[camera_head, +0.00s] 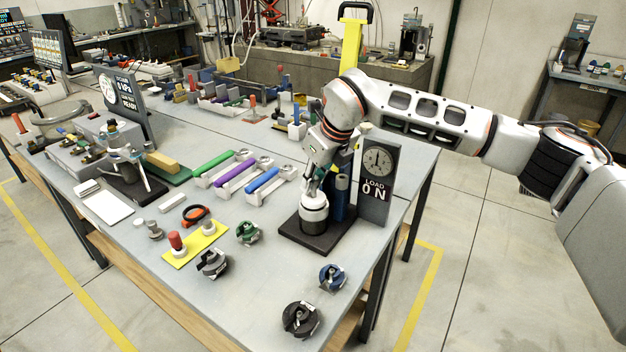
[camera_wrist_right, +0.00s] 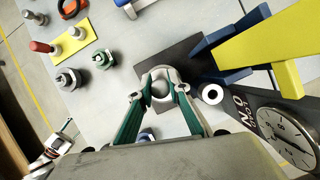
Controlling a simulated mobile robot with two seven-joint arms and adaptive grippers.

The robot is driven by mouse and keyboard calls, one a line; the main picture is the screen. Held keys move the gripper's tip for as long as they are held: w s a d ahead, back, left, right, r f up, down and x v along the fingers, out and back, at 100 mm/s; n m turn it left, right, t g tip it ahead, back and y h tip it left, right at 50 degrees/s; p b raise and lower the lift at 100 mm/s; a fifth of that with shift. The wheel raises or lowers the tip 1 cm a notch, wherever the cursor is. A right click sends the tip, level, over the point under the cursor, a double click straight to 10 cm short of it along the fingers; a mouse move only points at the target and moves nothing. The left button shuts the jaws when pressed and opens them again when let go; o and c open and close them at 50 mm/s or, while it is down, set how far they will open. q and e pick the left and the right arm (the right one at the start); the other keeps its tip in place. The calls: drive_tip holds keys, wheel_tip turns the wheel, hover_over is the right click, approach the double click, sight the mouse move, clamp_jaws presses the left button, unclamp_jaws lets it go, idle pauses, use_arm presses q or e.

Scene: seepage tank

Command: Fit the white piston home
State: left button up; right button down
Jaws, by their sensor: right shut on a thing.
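My right gripper (camera_head: 313,190) points down over a dark base plate (camera_head: 292,237). It is shut on the white piston, a pale round part that shows between the green-padded fingers in the right wrist view (camera_wrist_right: 160,90). In the head view the fingers meet the top of a pale cylinder with a dark band (camera_head: 314,214), standing upright on the plate. The hand hides much of the piston, and I cannot tell how deep it sits. A panel with a dial (camera_head: 377,175) beside it reads LOAD 0 N.
A blue post (camera_head: 341,197) and a yellow upright (camera_head: 351,45) stand close to the hand. A yellow mat (camera_head: 187,254) holds a red-topped piece. Several ring-shaped parts (camera_head: 301,319) lie near the front.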

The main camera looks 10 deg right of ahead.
drive_tip(key=shift+f+b, duration=0.7)
drive_tip(key=shift+f, duration=0.75)
drive_tip(key=c, duration=1.8)
unclamp_jaws()
drive_tip(key=v, duration=1.2)
